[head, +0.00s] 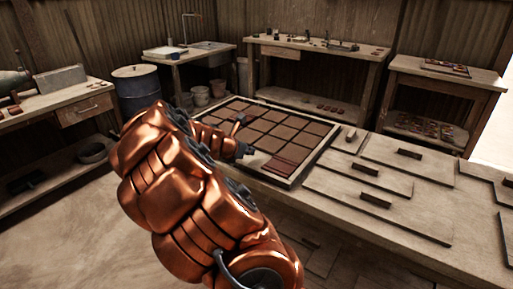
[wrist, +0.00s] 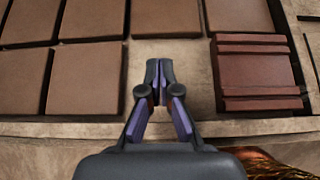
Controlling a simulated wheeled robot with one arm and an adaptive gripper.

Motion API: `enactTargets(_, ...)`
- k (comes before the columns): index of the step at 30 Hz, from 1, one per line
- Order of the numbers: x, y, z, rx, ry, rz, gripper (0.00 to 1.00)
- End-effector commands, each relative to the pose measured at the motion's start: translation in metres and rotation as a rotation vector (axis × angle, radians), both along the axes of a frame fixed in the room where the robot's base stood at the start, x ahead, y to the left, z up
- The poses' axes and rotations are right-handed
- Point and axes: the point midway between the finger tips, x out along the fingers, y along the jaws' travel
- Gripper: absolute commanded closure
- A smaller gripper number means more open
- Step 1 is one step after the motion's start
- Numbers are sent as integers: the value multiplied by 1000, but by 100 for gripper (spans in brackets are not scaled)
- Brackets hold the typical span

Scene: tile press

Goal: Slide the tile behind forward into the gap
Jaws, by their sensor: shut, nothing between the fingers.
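A shallow framed tray (head: 322,153) holds rows of flat brown tiles. In the wrist view, a pale empty gap (wrist: 195,85) lies in the row nearest me, with a brown tile (wrist: 166,18) directly behind it. A brown tile (wrist: 87,78) borders the gap on the left and a dark red ridged tile (wrist: 256,72) on the right. The red tile also shows in the head view (head: 291,160). My gripper (wrist: 160,68) is shut and empty, its tips over the gap, just short of the tile behind. Whether the tips touch the tray floor I cannot tell.
The bench right of the tray carries several flat boards with dark handles (head: 364,169). A blue drum (head: 136,88) and side tables stand behind. The tray's front rim (wrist: 60,130) runs beneath my gripper. My copper arm hides part of the tray in the head view.

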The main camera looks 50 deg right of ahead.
Motion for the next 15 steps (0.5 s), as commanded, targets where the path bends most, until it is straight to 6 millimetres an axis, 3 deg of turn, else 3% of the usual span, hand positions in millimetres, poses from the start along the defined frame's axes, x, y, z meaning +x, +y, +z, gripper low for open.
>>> enactTargets(15, 2, -74, 0, 2, -5, -7, 100)
